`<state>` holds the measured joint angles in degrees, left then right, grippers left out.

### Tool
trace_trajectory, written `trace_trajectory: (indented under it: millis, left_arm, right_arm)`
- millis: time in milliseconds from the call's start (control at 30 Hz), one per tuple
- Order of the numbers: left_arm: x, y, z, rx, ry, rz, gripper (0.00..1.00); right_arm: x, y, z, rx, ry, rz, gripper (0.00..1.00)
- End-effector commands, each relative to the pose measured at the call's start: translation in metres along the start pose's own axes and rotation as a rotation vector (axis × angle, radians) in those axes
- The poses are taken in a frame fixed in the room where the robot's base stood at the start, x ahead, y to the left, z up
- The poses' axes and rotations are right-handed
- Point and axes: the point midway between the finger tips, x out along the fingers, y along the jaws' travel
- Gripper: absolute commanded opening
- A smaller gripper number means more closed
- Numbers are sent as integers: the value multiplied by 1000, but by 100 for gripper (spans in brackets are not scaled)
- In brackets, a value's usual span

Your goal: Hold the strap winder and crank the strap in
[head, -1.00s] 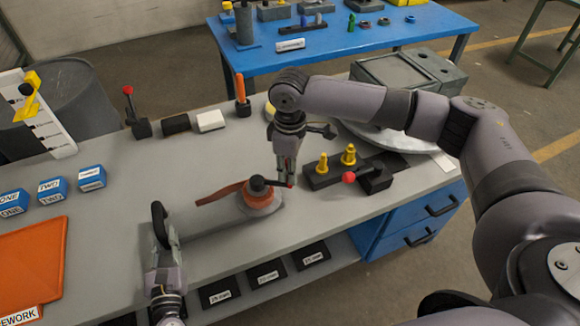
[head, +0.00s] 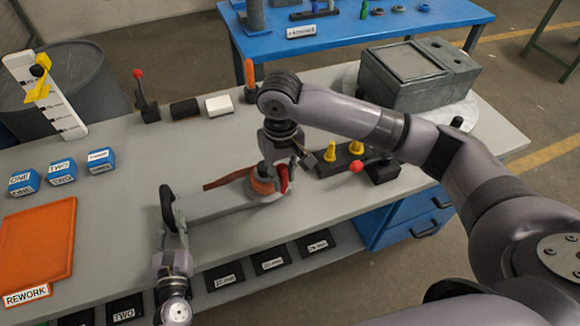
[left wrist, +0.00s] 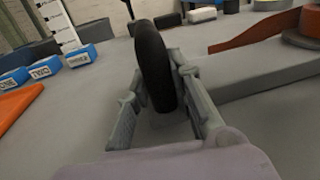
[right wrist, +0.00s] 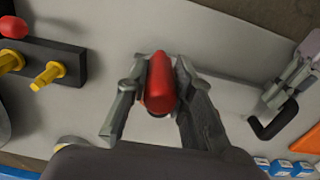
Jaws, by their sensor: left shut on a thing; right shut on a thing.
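The strap winder (head: 225,202) lies on the grey bench, a long grey body with an orange drum (head: 262,188) at its right end. A brown-orange strap (head: 225,181) runs left from the drum. My left gripper (head: 172,238) is shut on the winder's black upright handle (head: 167,205); the handle (left wrist: 155,65) stands between its fingers in the left wrist view. My right gripper (head: 278,166) is over the drum, shut on the red crank knob (head: 283,178). The knob (right wrist: 158,85) sits between its fingers in the right wrist view. The crank arm is mostly hidden.
A black block with yellow pegs (head: 340,158) and a red-knobbed lever (head: 356,166) stand just right of the drum. Blue labelled blocks (head: 62,173) and an orange rework tray (head: 40,240) are at left. A grey machine box (head: 415,75) is at back right.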

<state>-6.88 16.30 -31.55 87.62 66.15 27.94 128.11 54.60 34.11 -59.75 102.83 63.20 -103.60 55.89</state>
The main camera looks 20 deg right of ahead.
Motion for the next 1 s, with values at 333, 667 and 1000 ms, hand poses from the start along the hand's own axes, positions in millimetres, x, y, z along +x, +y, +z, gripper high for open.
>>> trace_trajectory:
  millis: [333, 667, 1000]
  left_arm:
    - [-1, -2, 0, -1, 2, -4, 0]
    - [-1, -2, 0, -2, 2, -5, 0]
    - [-1, -2, -1, -2, 3, -5, 0]
  right_arm:
    - [-1, -32, 0, 326, 2, -9, 0]
    - [-2, -57, -8, 641, 1, -11, 0]
    - [-2, -78, -24, 966, 2, -8, 0]
